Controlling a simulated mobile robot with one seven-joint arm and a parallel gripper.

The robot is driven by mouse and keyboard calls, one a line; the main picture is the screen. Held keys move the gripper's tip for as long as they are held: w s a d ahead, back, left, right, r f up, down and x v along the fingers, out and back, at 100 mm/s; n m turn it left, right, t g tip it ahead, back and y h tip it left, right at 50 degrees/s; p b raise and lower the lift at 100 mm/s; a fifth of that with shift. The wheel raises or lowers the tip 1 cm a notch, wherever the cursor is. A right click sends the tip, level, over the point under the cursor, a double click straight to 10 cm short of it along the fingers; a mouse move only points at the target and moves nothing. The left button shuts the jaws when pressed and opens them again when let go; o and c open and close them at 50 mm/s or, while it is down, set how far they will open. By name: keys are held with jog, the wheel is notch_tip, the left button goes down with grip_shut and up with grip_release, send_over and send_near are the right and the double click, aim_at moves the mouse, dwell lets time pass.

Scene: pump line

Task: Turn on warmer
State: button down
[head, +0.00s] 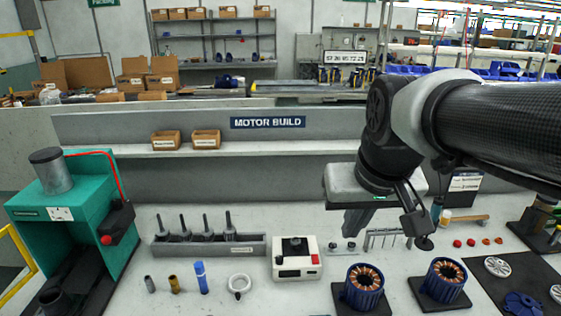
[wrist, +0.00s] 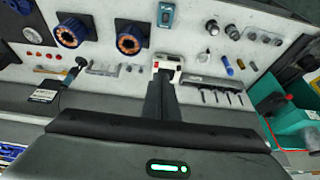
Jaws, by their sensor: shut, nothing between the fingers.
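A small white box (head: 297,262) with a black top fitting and a red switch (head: 315,259) stands on the bench, left of my gripper; it looks like the warmer. Its label is too small to read. In the wrist view the white box (wrist: 168,62) shows just beyond my fingertips, partly hidden by them. My gripper (head: 350,232) points down above the bench, to the right of the box and apart from it. In the wrist view my gripper (wrist: 163,78) has its fingers together, with nothing between them.
Two blue motor stators (head: 364,286) (head: 443,281) on black pads stand right of the box. A grey rack with upright pins (head: 208,244) stands left of it. A green machine (head: 70,205) stands far left.

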jog(key=w+f+g+b, duration=0.1)
jog(key=w+f+b, duration=0.45)
jog(key=w, duration=0.75)
jog(key=g+b, duration=0.1)
jog(key=g, duration=0.1)
send_over(315, 256)
jog(key=s, duration=0.3)
notch_tip(315, 256, down, 14)
jog(key=shift+s+f, duration=0.1)
jog(key=shift+s, duration=0.05)
jog(key=w+f, duration=0.1)
jog(key=f, duration=0.3)
jog(key=f+b, duration=0.1)
jog(key=f, duration=0.4)
jog(key=w+f, duration=0.1)
jog(key=f, duration=0.3)
jog(key=shift+w+f, duration=0.35)
jog(key=shift+f, duration=0.05)
